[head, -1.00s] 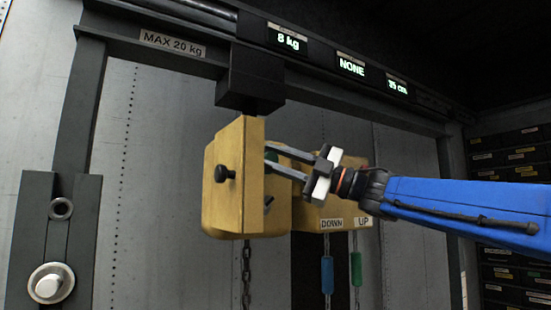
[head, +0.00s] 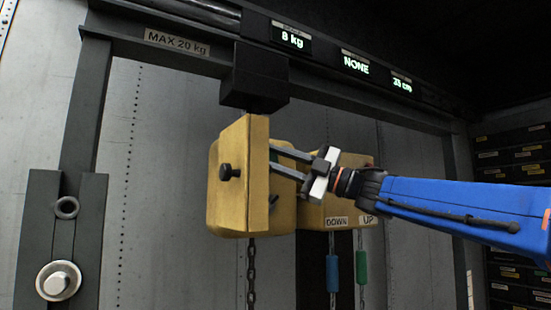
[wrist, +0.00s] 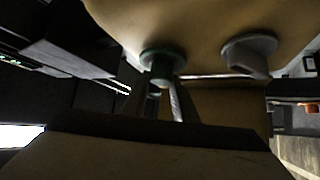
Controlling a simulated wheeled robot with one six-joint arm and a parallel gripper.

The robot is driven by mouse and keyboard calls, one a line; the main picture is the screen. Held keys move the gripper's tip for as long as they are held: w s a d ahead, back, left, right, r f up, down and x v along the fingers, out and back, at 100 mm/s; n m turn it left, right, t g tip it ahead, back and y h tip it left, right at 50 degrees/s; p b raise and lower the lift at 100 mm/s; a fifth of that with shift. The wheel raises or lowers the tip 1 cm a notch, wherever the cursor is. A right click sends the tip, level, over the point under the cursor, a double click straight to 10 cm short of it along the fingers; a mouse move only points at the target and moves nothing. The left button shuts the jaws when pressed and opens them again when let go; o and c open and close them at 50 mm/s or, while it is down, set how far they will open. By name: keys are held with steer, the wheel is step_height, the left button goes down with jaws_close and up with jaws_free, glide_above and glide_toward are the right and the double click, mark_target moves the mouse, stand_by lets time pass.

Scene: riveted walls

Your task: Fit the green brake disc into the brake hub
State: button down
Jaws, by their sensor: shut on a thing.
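The green brake disc (wrist: 162,62) shows in the wrist view as a round green piece with a short stub, against the yellow hoist housing (wrist: 205,25). My gripper (head: 271,161) is shut on it, with its fingers reaching in behind the yellow front plate (head: 241,175). In the head view the disc is hidden. I cannot make out the brake hub separately, nor tell whether the disc is seated. A grey knob or lever (wrist: 250,52) sits on the housing to the right of the disc.
The hoist hangs from a dark beam (head: 340,70) marked MAX 20 kg. A chain (head: 251,270) and blue (head: 332,272) and green (head: 361,267) pull handles hang below. Drawers (head: 515,160) stand at the right.

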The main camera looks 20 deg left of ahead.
steer(key=shift+w+a, duration=0.1)
steer(key=shift+a, duration=0.05)
steer(key=c, duration=1.4)
jaws_free()
steer(key=shift+o, duration=0.2)
steer(key=v, duration=1.7)
steer(key=shift+d, duration=0.25)
